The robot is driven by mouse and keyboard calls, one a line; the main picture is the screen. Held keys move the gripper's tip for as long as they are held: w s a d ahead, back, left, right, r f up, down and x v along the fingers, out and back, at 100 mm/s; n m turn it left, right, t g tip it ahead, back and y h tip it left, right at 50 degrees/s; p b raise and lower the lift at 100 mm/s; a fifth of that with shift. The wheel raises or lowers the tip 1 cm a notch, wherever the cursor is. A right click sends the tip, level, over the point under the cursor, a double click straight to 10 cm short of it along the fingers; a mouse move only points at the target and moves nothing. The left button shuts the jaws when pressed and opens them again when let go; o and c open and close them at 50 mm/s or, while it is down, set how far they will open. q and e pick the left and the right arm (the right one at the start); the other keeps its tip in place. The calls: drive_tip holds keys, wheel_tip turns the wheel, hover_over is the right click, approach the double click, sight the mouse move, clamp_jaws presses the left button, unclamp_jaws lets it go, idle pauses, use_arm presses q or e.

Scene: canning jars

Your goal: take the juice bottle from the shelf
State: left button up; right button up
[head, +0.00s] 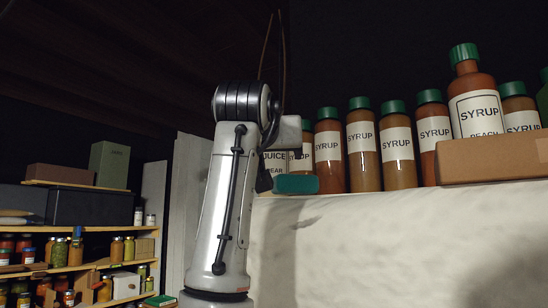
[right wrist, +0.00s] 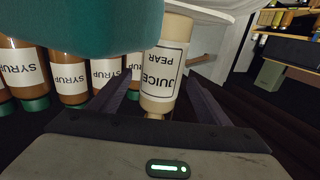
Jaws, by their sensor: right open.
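The juice bottle (head: 275,160), with a white label reading JUICE PEAR, stands at the left end of the shelf (head: 400,215), mostly hidden by my right arm in the head view. In the right wrist view, which is upside down, the pale juice bottle (right wrist: 163,70) shows between the two dark fingers of my right gripper (right wrist: 160,88). The fingers are open, with the label facing the camera. I cannot tell whether they touch the bottle. In the head view my right gripper (head: 265,178) is partly hidden behind its own arm. My left gripper is not in view.
A teal block (head: 296,184) lies at the shelf's front edge, close beside my right gripper. Several syrup bottles (head: 361,145) with green caps stand to the right. A brown box (head: 490,160) is in front of them. Another shelf with jars (head: 75,250) is at left.

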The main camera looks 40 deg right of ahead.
drive_tip(key=shift+w+d, duration=0.25)
drive_tip(key=c, duration=1.3)
drive_tip(key=shift+c, duration=0.2)
drive_tip(key=shift+r, duration=0.2)
